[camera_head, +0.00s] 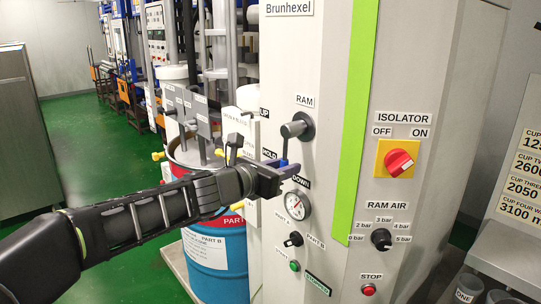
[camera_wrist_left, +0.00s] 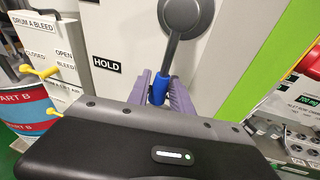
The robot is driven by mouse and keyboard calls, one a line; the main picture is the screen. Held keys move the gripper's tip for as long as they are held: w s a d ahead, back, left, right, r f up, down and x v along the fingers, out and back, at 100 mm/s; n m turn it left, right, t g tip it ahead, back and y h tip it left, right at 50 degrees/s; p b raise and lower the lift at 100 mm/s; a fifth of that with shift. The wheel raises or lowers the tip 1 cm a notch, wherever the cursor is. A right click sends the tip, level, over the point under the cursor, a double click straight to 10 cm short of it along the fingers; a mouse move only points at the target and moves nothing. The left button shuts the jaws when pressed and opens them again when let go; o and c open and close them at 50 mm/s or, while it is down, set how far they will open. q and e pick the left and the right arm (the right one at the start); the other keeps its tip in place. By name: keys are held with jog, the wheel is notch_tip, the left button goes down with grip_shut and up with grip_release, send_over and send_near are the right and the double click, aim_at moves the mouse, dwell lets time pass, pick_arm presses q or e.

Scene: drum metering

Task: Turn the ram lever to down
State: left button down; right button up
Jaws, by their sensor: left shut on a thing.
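The ram lever (camera_head: 294,130) is on the white panel under the RAM label. It has a round dark grey hub and a short arm with a blue grip (camera_head: 283,162). The arm hangs downward and slightly left, between the HOLD label and the DOWN label (camera_head: 301,181). My left gripper (camera_head: 281,168) is shut around the blue grip. In the left wrist view the purple fingers (camera_wrist_left: 166,96) flank the blue grip (camera_wrist_left: 159,88), with the HOLD label (camera_wrist_left: 106,65) left of it. The DOWN label does not show in that view. My right gripper is not in view.
Below the lever are a pressure gauge (camera_head: 298,205) and a black PART B knob (camera_head: 293,239). A red isolator switch (camera_head: 398,161) and the ram air knob (camera_head: 381,239) are to the right. A blue drum (camera_head: 215,258) stands left of the panel, behind my arm.

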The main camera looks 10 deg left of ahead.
pick_arm(q)
jog(key=shift+s+d+n, duration=0.2)
jog(key=shift+n, duration=0.1)
jog(key=c, duration=1.1)
grip_release()
jog(key=shift+c, duration=0.2)
jog(key=p+v, duration=0.1)
jog(key=v, duration=0.6)
jog(key=shift+s+a+r, duration=0.15)
jog(key=shift+s, duration=0.2)
